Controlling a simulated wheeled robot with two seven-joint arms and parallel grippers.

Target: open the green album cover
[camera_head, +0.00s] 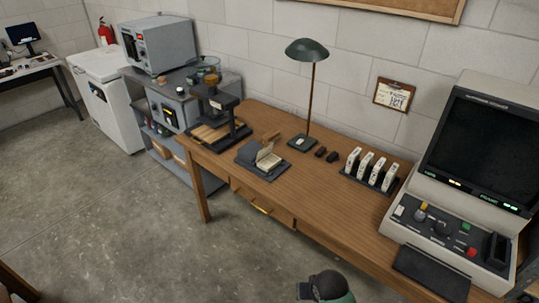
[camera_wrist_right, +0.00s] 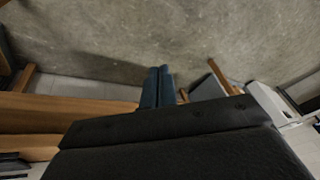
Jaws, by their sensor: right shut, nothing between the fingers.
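I cannot make out a green album cover in either view. On the wooden desk (camera_head: 330,213), a dark grey flat holder (camera_head: 250,167) has cream pages or cards (camera_head: 266,158) on it, some standing up; I cannot tell whether it is an album. My right gripper shows in the right wrist view (camera_wrist_right: 158,73), with its two dark fingers together and nothing between them. The floor lies beyond the fingertips in that view. My left gripper is not in view.
A dark green lamp (camera_head: 311,85) stands at the desk's back. Several white-labelled items sit in a black rack (camera_head: 368,179). A beige reader with a dark screen (camera_head: 478,150) fills the right end. A black press (camera_head: 219,118) stands on the left end. The floor (camera_head: 120,215) in front is clear.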

